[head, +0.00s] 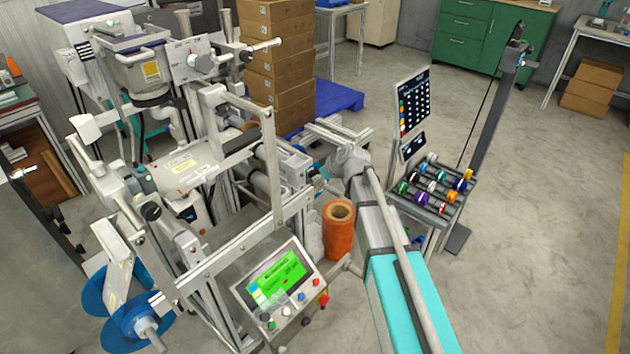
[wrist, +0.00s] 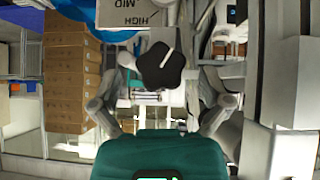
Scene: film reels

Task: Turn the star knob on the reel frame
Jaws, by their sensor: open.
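The star knob (wrist: 166,66) is black with rounded lobes and sits near the upper middle of the wrist view. A white line on its face slants up and to the right. A pale plate (wrist: 134,14) just above it carries the words MID and HIGH. My gripper (wrist: 166,92) is open and empty, with one grey finger on each side of the knob in the picture; whether either finger touches it I cannot tell. In the head view my arm reaches to the right side of the reel frame (head: 240,245), and the knob is hidden there.
An orange roll (head: 339,232) stands just below my wrist. A control panel with a green screen (head: 278,285) is at the frame's front. A rack of coloured spools (head: 436,187) stands to the right. Stacked cartons (head: 276,70) are behind.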

